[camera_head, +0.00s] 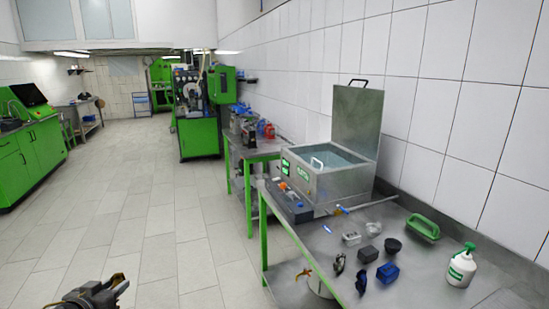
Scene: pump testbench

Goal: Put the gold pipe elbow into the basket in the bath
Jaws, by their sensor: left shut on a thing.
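My left gripper (105,289) is at the bottom left of the head view, above the floor and well away from the table. It is shut on the gold pipe elbow (118,280), a small curved brass-coloured piece, partly hidden by the fingers. The bath (326,187) is a steel box with green displays on the worktable, its lid (357,120) standing open at the back. A basket handle (317,162) shows at the bath's opening; the rest of the basket is hard to make out. My right gripper is not in view.
A tiled wall stands behind the table. The floor left of it is clear.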

